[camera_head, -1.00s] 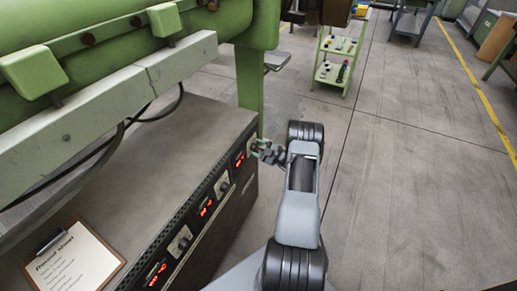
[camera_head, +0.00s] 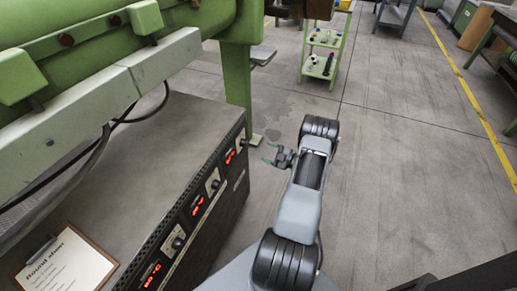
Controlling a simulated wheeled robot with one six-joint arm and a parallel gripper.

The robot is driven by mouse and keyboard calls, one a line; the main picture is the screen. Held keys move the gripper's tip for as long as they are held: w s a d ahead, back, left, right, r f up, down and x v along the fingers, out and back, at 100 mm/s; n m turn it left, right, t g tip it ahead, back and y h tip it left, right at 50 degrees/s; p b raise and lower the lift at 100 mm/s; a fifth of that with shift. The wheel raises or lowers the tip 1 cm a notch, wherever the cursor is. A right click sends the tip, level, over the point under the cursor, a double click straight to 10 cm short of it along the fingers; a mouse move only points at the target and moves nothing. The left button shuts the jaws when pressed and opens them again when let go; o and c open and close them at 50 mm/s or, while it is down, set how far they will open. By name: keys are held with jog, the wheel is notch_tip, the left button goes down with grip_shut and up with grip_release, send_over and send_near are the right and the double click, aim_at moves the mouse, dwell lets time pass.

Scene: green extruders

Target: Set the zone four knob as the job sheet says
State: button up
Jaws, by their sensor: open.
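A dark control box (camera_head: 160,130) stands under the green machine. Its slanted front carries a row of red displays and dark knobs on pale plates: a near knob (camera_head: 178,243), a middle knob (camera_head: 214,184) and a far knob (camera_head: 243,143). Zone labels are too small to read, so I cannot tell which knob is zone four. The job sheet (camera_head: 68,262) lies on a clipboard on top of the box, its small text unreadable.
The green extruder (camera_head: 100,45) with its grey beam overhangs the box. A green leg (camera_head: 237,90) stands just beyond the box's far end. A green shelf cart (camera_head: 323,50) with small items stands further back.

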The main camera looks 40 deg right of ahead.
jog(key=shift+v, duration=1.45)
